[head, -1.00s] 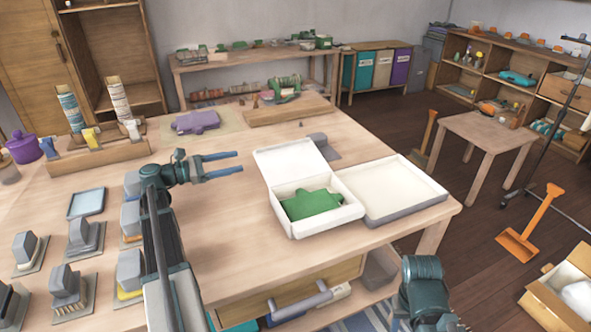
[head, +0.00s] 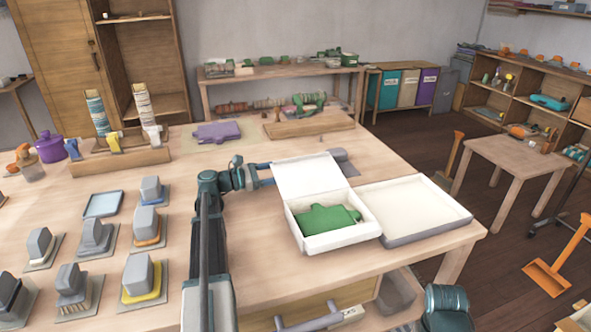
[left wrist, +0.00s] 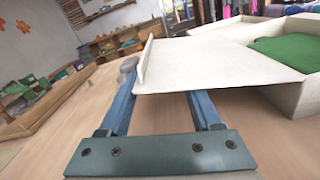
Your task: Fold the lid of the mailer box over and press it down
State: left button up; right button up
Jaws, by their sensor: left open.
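The white mailer box (head: 342,241) stands open near the table's right front part, with a green puzzle-shaped piece (head: 328,219) inside. Its lid (head: 308,177) is raised at the back and leans away from the box. My left gripper (head: 268,174) is open at the lid's left edge. In the left wrist view, the lid (left wrist: 220,62) covers part of the fingers (left wrist: 165,95), the right one most. I cannot tell whether they touch it. My right gripper is out of view; only part of that arm shows at the bottom right.
A shallow white tray (head: 415,240) lies right of the box, close against it. A wooden board (head: 308,128) and a purple piece (head: 217,132) lie farther back. Several brush-like blocks (head: 142,278) fill the table's left side.

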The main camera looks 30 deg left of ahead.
aim_at(295, 169)
pick_arm(q)
jog(key=shift+x, duration=2.1)
grip_shut()
